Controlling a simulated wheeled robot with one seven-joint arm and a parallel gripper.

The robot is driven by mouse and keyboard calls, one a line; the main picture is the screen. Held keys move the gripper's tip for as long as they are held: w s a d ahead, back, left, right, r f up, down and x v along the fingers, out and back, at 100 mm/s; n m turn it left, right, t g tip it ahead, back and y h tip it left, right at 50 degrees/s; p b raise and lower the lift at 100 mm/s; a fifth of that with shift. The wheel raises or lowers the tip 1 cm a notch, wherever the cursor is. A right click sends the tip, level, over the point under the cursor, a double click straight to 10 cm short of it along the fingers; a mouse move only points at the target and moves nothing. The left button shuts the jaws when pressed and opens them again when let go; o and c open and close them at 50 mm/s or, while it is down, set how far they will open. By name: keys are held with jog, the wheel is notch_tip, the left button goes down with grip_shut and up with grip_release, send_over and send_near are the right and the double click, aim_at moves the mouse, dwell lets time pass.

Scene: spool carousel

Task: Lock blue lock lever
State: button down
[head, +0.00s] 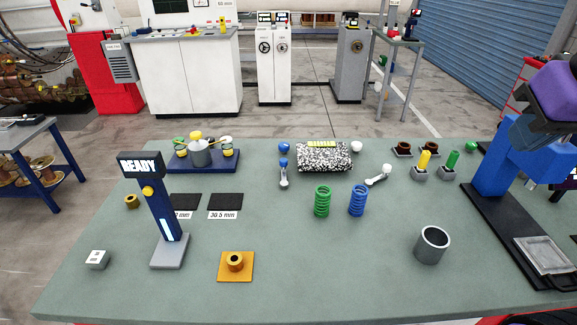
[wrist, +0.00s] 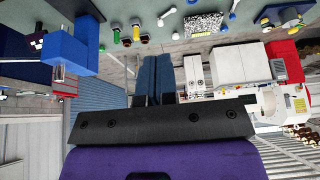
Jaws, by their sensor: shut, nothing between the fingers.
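The blue lock lever (head: 284,168) is a small lever with a blue end and a pale lower part, on the table left of a black-and-white speckled block (head: 324,157). A white lever (head: 379,175) lies tilted to the right of that block. The speckled block also shows in the wrist view (wrist: 206,23), near the top edge. My gripper (wrist: 155,62) shows in the wrist view with its fingers together and empty, well away from the levers. In the head view only my purple wrist shows at the right edge; the fingers cannot be made out.
A blue stand (head: 493,165) on a black base rises at the table's right. Green (head: 322,201) and blue (head: 357,200) springs stand in front of the block. A grey cup (head: 432,245) is front right, a READY post (head: 160,210) front left. The front middle is clear.

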jog(key=w+a+f+y, duration=0.1)
jog(key=w+a+f, duration=0.15)
jog(key=w, duration=0.45)
jog(key=w+a+f+n, duration=0.15)
jog(key=w+a, duration=0.25)
jog(key=w, duration=0.4)
jog(key=w+a+f+m+y, duration=0.1)
jog(key=w+a+f, duration=0.15)
jog(key=w, duration=0.45)
jog(key=w+a+f+y, duration=0.1)
jog(key=w+a+f, duration=0.5)
jog(key=w+f, duration=0.25)
jog(key=m+y, duration=0.1)
jog(key=y, duration=0.1)
send_near(284, 171)
jog(key=d+r, duration=0.1)
jog(key=r, duration=0.1)
jog(key=d+r, duration=0.2)
jog(key=shift+w+d+r, duration=0.1)
jog(key=shift+r, duration=0.1)
jog(key=x, duration=1)
